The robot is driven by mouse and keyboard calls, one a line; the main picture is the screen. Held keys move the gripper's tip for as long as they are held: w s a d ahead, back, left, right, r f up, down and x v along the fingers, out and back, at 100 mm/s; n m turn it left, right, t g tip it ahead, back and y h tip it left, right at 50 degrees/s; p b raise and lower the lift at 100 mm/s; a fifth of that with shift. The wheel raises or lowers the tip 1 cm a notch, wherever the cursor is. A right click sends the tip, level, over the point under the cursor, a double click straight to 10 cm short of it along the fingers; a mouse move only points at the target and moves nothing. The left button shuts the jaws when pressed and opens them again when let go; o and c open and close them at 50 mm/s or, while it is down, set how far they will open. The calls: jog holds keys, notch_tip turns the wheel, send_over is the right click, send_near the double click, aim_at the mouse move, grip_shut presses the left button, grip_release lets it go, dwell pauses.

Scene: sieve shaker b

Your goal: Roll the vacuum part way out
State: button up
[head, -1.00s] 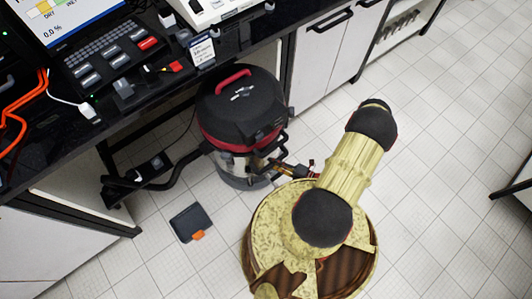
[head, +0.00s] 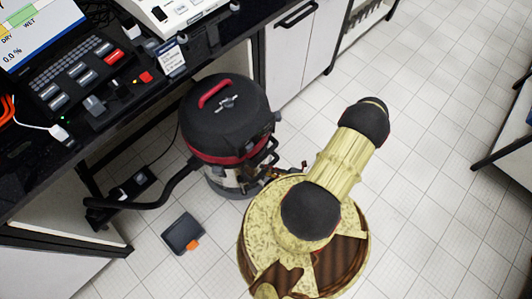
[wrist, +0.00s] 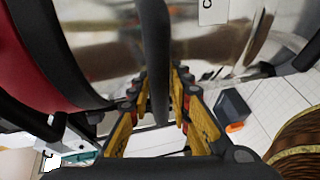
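The vacuum (head: 226,122) has a black domed lid with a red top handle, a red band and a shiny steel drum. It stands on the floor at the front edge of the counter, its lid mostly clear of it. In the wrist view its red band and steel drum (wrist: 105,40) fill the upper left. A black upright handle bar (wrist: 155,50) of the vacuum runs between my fingers. My gripper (wrist: 160,98) is closed around this bar, one finger on each side. In the head view the gripper is small and partly hidden at the vacuum's right side.
A black hose (head: 150,203) runs from the vacuum to the left, near a power strip (head: 133,187). A dark grey box with an orange tab (head: 182,233) lies on the tiles in front. The counter (head: 150,92) carries instruments. Open floor lies to the right.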

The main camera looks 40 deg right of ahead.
jog(key=o, duration=0.4)
jog(key=shift+c, duration=0.2)
jog(key=v, duration=1.2)
dwell(0.5)
